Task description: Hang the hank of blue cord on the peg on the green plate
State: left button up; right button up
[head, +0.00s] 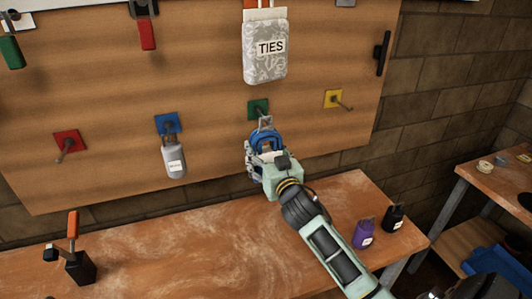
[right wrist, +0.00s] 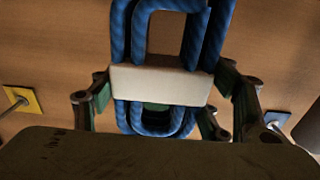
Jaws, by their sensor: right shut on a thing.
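The hank of blue cord (head: 265,136) is in my right gripper (head: 262,160), just below the green plate (head: 258,108) on the wooden board. In the right wrist view the blue cord (right wrist: 170,25) has a white band (right wrist: 160,84) round its middle, and the fingers of my right gripper (right wrist: 165,100) are shut on it from both sides. A peg stands on the green plate, close to the top of the hank; I cannot tell whether the cord touches it. My left gripper is not in view.
A grey tagged item (head: 173,158) hangs at the blue plate (head: 167,123). A yellow plate (head: 333,98) and red plate (head: 68,141) carry pegs. A TIES pouch (head: 265,60) hangs above the green plate. Purple (head: 363,234) and black (head: 394,217) items stand on the bench.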

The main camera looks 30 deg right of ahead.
dwell(0.3)
jog(key=o, duration=1.3)
jog(key=shift+o, duration=0.2)
jog(key=v, duration=1.2)
jog(key=shift+a, duration=0.1)
